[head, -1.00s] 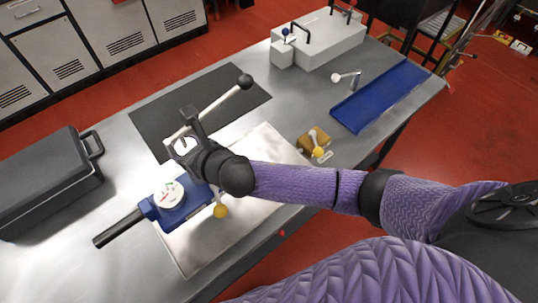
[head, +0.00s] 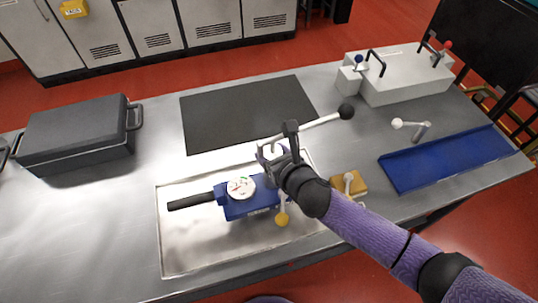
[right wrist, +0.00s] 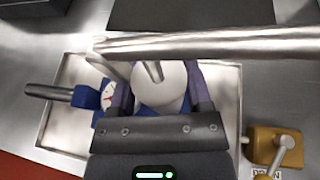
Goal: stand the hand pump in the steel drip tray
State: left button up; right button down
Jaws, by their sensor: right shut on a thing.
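The hand pump has a blue body (head: 250,200) with a white dial, a black grip at its left, a yellow knob and a long steel lever with a black ball. My right gripper (head: 274,152) is shut on the upper part of the pump; its jaws also show around a pale rounded part in the right wrist view (right wrist: 158,85). The pump is upright over the steel drip tray (head: 185,258), within its outline. I cannot tell whether its base touches the tray floor. The tray is shallow and otherwise empty. My left gripper is not in view.
A dark mat (head: 245,112) lies behind the tray, under the lever. A black case (head: 75,140) stands at left. A brass block (head: 350,186) is close to the tray's right edge. A blue tray (head: 440,160) and a white unit (head: 405,80) are farther right.

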notch_tip(320, 180, down, 4)
jog(key=shift+f+b, duration=0.1)
jog(key=shift+b, duration=1)
jog(key=shift+r, duration=0.2)
jog(key=shift+f, duration=0.15)
jog(key=shift+c, duration=0.2)
grip_release()
